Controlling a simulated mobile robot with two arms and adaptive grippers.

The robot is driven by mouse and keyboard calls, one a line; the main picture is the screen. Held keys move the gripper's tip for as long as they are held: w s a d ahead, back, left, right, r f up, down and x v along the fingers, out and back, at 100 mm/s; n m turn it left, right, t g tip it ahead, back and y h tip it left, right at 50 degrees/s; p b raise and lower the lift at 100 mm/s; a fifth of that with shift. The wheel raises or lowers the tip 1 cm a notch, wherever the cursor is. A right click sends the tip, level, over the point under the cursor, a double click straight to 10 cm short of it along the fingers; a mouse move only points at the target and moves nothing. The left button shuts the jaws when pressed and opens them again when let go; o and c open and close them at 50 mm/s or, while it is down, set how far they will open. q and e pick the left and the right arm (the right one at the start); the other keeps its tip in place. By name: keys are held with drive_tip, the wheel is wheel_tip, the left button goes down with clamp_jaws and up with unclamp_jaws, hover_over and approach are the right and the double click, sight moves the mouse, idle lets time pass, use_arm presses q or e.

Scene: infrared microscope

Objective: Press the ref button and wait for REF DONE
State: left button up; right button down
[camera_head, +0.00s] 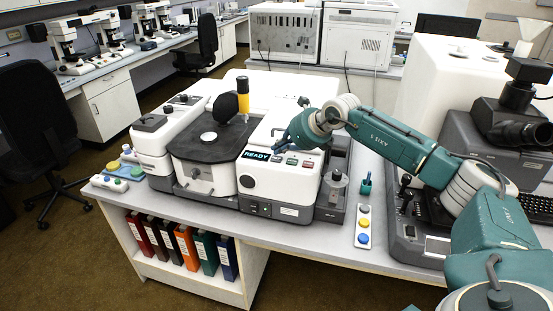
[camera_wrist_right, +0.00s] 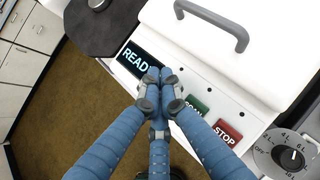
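The white infrared microscope unit (camera_head: 266,185) stands on the bench. Its front display (camera_head: 256,155) reads READY, and it is partly visible in the right wrist view (camera_wrist_right: 135,60). A row of small buttons lies right of the display. In the right wrist view a green button (camera_wrist_right: 197,107) is partly covered by a finger, and a red STOP button (camera_wrist_right: 228,133) is clear. No ref label is readable; the fingers hide the panel beside the display. My right gripper (camera_wrist_right: 157,75) has its fingertips together, empty, over the panel beside the display; contact cannot be told. My left gripper is out of view.
A grey handle (camera_wrist_right: 222,22) rises from the unit's lid. A rotary knob (camera_wrist_right: 291,158) sits beside STOP. A small panel with coloured buttons (camera_head: 363,224) and a joystick console (camera_head: 408,235) lie to the right. Binders (camera_head: 186,247) fill the shelf below.

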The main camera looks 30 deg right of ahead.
sight(279, 159)
drive_tip(key=shift+f, duration=0.1)
idle(0.6)
drive_tip(key=shift+f+b, duration=0.3)
drive_tip(key=shift+b, duration=0.05)
drive_tip(key=shift+f+b, duration=0.35)
drive_tip(key=shift+f, duration=0.05)
idle(0.5)
drive_tip(key=shift+r, duration=0.1)
drive_tip(key=shift+r+p, duration=0.5)
drive_tip(key=shift+r, duration=0.15)
drive_tip(key=shift+r+p, duration=1.65)
drive_tip(key=shift+r, duration=0.95)
drive_tip(key=shift+f, duration=0.1)
